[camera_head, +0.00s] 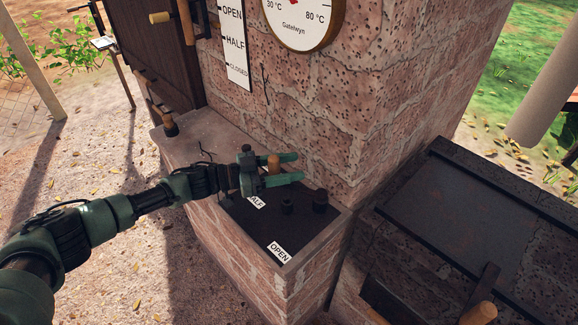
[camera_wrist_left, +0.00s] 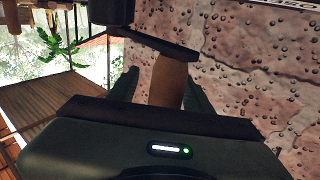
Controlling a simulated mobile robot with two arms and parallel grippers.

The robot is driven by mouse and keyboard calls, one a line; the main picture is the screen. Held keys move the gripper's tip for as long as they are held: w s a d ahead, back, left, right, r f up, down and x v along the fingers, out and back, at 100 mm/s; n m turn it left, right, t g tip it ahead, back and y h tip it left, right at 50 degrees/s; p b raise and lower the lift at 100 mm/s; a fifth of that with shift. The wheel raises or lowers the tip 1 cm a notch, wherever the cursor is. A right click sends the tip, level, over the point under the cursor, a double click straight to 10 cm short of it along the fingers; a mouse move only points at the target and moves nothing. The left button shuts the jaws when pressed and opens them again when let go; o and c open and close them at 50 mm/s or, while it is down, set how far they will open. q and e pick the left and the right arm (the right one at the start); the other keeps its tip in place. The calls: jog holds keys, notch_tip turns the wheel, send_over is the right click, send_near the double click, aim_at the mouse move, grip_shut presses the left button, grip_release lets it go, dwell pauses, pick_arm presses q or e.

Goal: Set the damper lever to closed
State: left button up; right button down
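A flat dark plate (camera_head: 252,229) with white HALF and OPEN labels lies on the brick ledge. A short upright wooden handle (camera_head: 273,163), which looks like the damper lever's grip, stands over its far part. My left gripper (camera_head: 290,168) is at this handle, with one green finger on each side of it. In the left wrist view the handle (camera_wrist_left: 167,82) stands between the fingers, below a dark bar (camera_wrist_left: 160,42). I cannot tell whether the fingers press on it. The plate's far-left part is hidden by my gripper. My right gripper is not in view.
A brick wall with a round gauge (camera_head: 302,18) and an OPEN, HALF, CLOSED sign (camera_head: 235,42) rises behind. Two dark knobs (camera_head: 303,202) stand right of my gripper. A lower ledge with a dark top (camera_head: 465,215) is at right. Open ground lies at left.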

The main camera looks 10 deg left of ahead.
pick_arm(q)
jog(key=shift+a, duration=0.15)
jog(key=b+v, duration=0.1)
jog(key=v, duration=0.6)
jog(key=shift+s+a, duration=0.15)
jog(key=shift+a, duration=0.1)
